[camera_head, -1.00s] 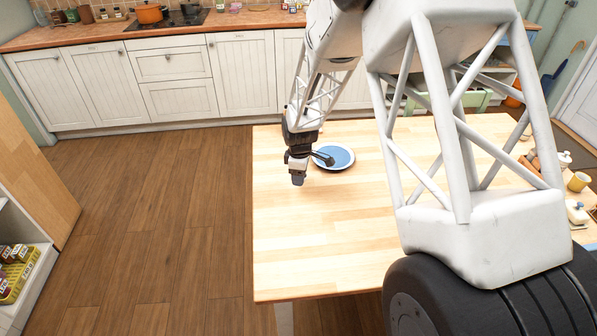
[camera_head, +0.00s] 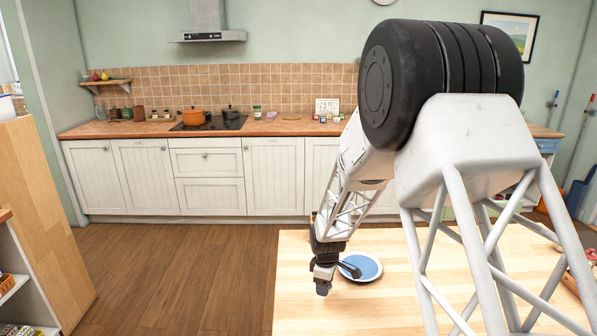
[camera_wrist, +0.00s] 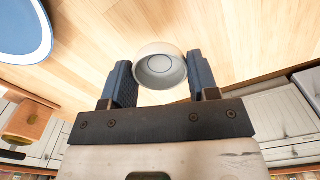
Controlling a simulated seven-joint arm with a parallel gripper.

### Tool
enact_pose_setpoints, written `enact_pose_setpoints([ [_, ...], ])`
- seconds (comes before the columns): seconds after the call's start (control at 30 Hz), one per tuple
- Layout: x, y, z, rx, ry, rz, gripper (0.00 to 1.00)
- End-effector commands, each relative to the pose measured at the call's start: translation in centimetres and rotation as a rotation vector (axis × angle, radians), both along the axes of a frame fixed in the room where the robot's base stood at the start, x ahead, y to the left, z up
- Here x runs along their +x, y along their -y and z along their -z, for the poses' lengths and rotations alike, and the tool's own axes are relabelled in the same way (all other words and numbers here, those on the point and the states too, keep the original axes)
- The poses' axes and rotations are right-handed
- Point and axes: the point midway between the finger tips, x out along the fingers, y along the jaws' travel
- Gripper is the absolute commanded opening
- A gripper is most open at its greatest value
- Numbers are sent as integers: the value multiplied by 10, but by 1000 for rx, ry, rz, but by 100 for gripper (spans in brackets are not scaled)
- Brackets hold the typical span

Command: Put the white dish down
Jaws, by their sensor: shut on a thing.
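The white dish (camera_wrist: 160,66) is small, round and bowl-like. It sits between the two dark fingers of my gripper (camera_wrist: 162,82) in the wrist view, and the gripper is shut on it. In the head view my gripper (camera_head: 323,287) hangs at the left part of the wooden table (camera_head: 400,310), just left of a blue plate. The dish cannot be made out in that view. I cannot tell how far it is above the table top.
The blue plate (camera_head: 361,266) with a pale rim lies on the table; it also shows in the wrist view (camera_wrist: 22,28). The table's front left is clear. White cabinets (camera_head: 208,175) line the far wall, with an orange pot (camera_head: 194,117) on the counter.

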Motion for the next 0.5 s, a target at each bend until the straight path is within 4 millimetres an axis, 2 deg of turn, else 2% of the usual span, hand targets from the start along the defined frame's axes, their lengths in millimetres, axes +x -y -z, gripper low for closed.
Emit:
enact_pose_setpoints([
  [0.27,26,9,-2,0,0,200,31],
  [0.5,60,22,-4,0,0,472,31],
])
